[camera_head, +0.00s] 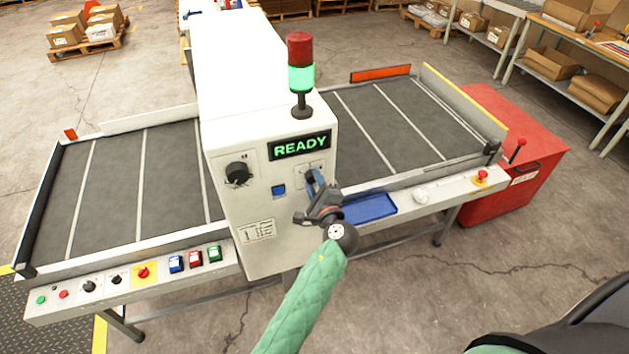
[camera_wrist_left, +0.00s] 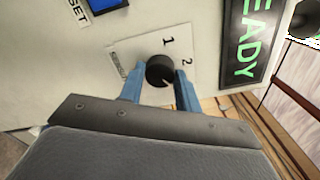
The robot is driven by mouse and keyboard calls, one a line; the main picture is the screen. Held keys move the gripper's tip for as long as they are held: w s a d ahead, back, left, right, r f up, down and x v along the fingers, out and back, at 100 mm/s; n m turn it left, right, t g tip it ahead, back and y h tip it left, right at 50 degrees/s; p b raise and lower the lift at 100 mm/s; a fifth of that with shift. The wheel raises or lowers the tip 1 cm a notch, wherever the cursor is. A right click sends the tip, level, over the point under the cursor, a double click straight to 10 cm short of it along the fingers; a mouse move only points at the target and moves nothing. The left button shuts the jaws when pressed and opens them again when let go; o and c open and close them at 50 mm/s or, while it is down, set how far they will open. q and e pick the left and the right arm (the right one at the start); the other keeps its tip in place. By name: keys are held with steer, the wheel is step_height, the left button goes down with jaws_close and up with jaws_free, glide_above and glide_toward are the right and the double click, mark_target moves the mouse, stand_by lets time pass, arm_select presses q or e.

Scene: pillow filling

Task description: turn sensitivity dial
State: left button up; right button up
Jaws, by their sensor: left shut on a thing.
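The sensitivity dial is a small black round knob (camera_wrist_left: 159,70) on a white label plate marked 1 and 2, seen in the left wrist view. Its pointer position is too small to tell. My left gripper (camera_wrist_left: 160,88) has its blue fingers on either side of the knob and is shut on it. In the head view my left gripper (camera_head: 315,184) is at the front panel of the white machine (camera_head: 270,215), just below the READY display (camera_head: 300,145), and largely hides the dial. My right gripper is not in view.
A larger black knob (camera_head: 238,173) and a blue button (camera_head: 278,190) are left of my gripper. A signal tower (camera_head: 301,75) lit green stands on top. A blue tray (camera_head: 370,207) lies to the right. Conveyors (camera_head: 120,185) extend both sides; a red cabinet (camera_head: 520,140) stands far right.

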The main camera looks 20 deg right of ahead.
arm_select(q)
steer(key=shift+f+m, duration=0.1)
steer(key=shift+m, duration=0.3)
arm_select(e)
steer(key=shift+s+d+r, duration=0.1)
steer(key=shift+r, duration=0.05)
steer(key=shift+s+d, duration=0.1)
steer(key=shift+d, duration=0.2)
arm_select(q)
steer(key=o, duration=1)
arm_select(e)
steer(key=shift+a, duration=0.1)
arm_select(q)
steer(key=shift+s, duration=0.15)
steer(key=shift+s+d+b, duration=0.15)
steer(key=shift+s+b, duration=1.85)
steer(key=shift+s, duration=1.75)
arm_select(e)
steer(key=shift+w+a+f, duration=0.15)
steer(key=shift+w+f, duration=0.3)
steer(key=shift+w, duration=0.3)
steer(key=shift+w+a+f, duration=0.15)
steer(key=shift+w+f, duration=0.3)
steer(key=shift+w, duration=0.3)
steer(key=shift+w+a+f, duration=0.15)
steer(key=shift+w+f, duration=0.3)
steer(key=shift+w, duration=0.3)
